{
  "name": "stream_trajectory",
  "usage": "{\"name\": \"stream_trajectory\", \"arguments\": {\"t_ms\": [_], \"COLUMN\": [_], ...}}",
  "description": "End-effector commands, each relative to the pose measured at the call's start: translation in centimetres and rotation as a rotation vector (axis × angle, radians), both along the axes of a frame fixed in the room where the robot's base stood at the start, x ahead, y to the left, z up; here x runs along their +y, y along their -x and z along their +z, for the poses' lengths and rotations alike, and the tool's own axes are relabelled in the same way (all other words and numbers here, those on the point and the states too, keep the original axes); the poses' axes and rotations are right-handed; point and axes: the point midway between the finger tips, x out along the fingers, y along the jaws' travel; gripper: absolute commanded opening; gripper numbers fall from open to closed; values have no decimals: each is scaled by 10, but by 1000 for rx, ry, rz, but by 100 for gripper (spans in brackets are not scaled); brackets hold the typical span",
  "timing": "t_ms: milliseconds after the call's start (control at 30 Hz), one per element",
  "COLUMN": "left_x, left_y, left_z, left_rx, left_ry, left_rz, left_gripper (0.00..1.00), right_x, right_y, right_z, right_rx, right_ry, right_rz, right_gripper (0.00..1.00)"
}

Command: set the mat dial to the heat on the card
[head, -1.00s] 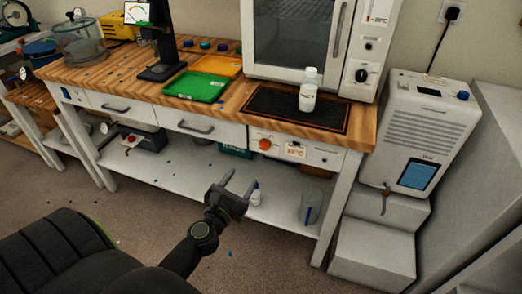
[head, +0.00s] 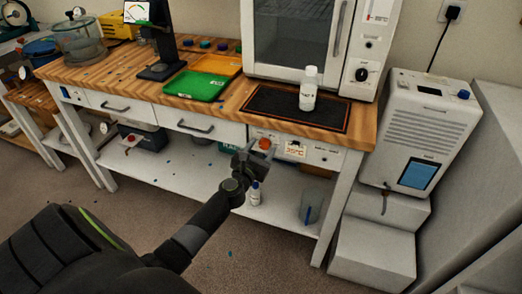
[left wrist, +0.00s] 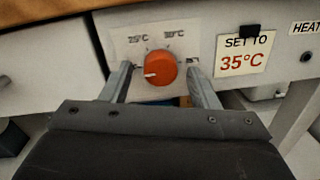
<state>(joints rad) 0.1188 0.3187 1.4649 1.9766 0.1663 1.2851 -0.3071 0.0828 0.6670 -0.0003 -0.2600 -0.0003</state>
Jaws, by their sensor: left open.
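The orange dial (left wrist: 160,67) sits on a pale panel in the bench front, also in the head view (head: 265,142). Its white mark points left and slightly down; 25°C is printed at upper left, 30°C at upper right. The card (left wrist: 232,64) to its right reads "SET TO 35°C" and shows in the head view (head: 295,150). My left gripper (left wrist: 161,72) is open, its fingers on either side of the dial; I cannot tell whether they touch it. It also shows in the head view (head: 261,149). The black mat (head: 272,104) lies on the bench top.
A white bottle (head: 308,92) stands on the mat. An oven (head: 290,35) is behind it. A green tray (head: 195,87) and an orange tray (head: 218,65) lie left. The lower shelf (head: 150,170) holds a small bottle and a clear beaker (head: 311,207). A HEAT label (left wrist: 306,27) is right of the card.

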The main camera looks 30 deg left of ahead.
Motion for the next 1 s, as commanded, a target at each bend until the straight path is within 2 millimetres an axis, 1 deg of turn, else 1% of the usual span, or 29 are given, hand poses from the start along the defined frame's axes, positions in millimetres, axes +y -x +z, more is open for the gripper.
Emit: {"name": "stream_trajectory", "arguments": {"t_ms": [167, 200, 533, 767, 1000], "left_x": [0, 0, 0, 0, 0], "left_y": [0, 0, 0, 0, 0], "left_z": [0, 0, 0, 1, 2], "left_rx": [0, 0, 0, 5, 30], "left_ry": [0, 0, 0, -17, -122], "left_rz": [0, 0, 0, -1, -1], "left_gripper": [55, 54, 10, 10, 10], "right_x": [0, 0, 3, 4, 4], "right_y": [4, 4, 4, 4, 6], "right_z": [0, 0, 0, 2, 9], "right_rx": [4, 4, 3, 2, -5], "right_ry": [0, 0, -3, -4, -4], "right_rz": [-1, -1, -2, -3, -1], "right_gripper": [36, 36, 36, 36, 36]}}
